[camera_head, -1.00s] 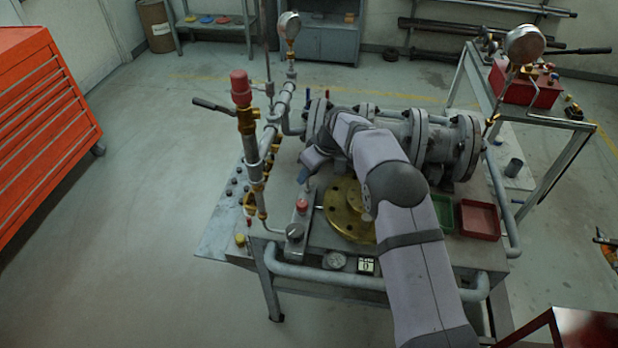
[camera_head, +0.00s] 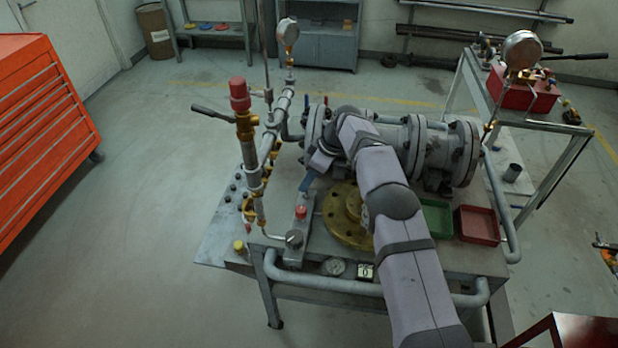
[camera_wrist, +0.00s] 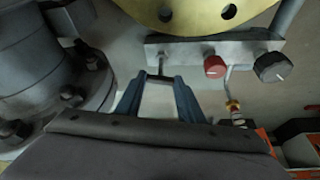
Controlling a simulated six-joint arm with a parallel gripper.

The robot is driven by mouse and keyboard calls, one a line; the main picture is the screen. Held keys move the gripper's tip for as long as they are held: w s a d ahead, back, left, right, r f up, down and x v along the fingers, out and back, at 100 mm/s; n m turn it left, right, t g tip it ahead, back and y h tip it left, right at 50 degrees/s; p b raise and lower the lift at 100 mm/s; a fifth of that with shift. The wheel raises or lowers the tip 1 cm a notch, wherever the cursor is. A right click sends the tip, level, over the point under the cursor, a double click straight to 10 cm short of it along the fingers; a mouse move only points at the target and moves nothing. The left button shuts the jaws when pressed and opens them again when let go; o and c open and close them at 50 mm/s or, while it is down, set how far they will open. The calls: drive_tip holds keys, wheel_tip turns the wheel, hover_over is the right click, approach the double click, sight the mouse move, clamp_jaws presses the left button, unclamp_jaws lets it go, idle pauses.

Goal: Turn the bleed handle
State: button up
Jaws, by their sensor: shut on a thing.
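A grey metal block (camera_wrist: 205,46) carries a red knob (camera_wrist: 215,66), a black knob (camera_wrist: 270,67) and a small metal handle (camera_wrist: 160,76), which I take for the bleed handle. My gripper (camera_wrist: 160,82) has its two blue fingers at either side of this handle and is shut on it at the block's end. In the head view my gripper (camera_head: 306,187) is low over the far end of the block (camera_head: 299,223), beyond the red knob (camera_head: 300,211) and black knob (camera_head: 293,237). There the handle is hidden by the fingers.
A brass flange (camera_head: 345,233) lies right of the block. The grey flanged valve body (camera_head: 430,150) stands behind, the pipe riser with red cap (camera_head: 239,90) to the left. Green (camera_head: 437,232) and red (camera_head: 478,240) trays sit at right. A gauge (camera_head: 335,267) is in front.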

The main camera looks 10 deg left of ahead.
drive_tip(key=o, duration=1.1)
drive_tip(key=shift+c, duration=0.2)
drive_tip(key=b+v, duration=0.2)
drive_tip(key=v, duration=0.5)
drive_tip(key=shift+r, duration=0.15)
drive_tip(key=shift+c, duration=0.5)
